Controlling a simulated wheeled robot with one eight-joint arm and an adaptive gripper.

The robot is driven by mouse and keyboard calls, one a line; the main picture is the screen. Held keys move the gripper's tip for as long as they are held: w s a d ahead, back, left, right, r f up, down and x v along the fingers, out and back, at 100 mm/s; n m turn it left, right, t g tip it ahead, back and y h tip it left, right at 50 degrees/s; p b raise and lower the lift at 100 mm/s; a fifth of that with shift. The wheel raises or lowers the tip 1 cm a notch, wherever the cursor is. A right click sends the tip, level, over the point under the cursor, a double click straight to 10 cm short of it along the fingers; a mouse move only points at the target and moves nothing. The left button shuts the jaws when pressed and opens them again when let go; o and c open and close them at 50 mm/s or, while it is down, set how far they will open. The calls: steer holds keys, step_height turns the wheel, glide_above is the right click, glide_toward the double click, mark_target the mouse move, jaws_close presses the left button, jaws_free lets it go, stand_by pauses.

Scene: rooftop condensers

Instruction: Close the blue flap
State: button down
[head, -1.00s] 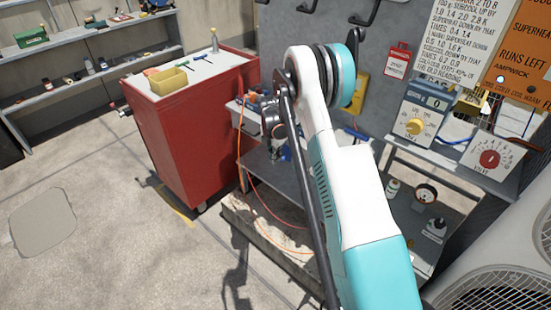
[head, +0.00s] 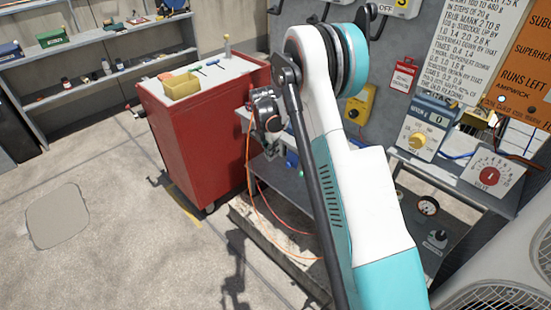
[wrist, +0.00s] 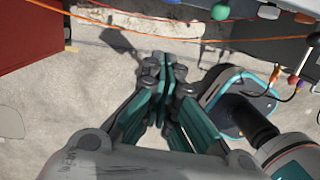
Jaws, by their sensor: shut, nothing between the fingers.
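I cannot make out a blue flap for certain in either view. A small blue patch (head: 292,158) shows beside my arm in the head view, by the grey bench, but it is too small and too covered to identify. My gripper (wrist: 163,68) is shut and empty in the wrist view, with its fingertips above the concrete floor. No flap shows between or next to the fingers. In the head view my white and teal arm crosses the middle and hides part of the bench and wall.
A red cabinet (head: 205,140) with a yellow bin (head: 181,85) on top stands left of my arm. Orange cable (head: 249,165) hangs by the bench. A dial meter (head: 417,140) and a red-knob unit (head: 489,175) are at right. The floor at left is open.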

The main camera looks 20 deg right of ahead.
mark_target(290, 161)
steer(key=s+a+f+n+t+h, duration=0.1)
steer(key=s+a+f+t+h, duration=0.15)
steer(key=a+f+h, duration=0.2)
steer(key=w+d+f+h+b, duration=0.1)
steer(key=w+d+f+b, duration=0.2)
steer(key=d+f+b, duration=0.2)
steer(key=shift+d+f, duration=1)
steer(key=shift+d, duration=1.1)
steer(key=shift+t+h, duration=0.25)
steer(key=shift+w+d+f, duration=0.3)
steer(key=shift+d+f, duration=0.1)
steer(key=shift+d, duration=0.2)
steer(key=shift+d+r, duration=0.1)
steer(key=shift+r, duration=0.05)
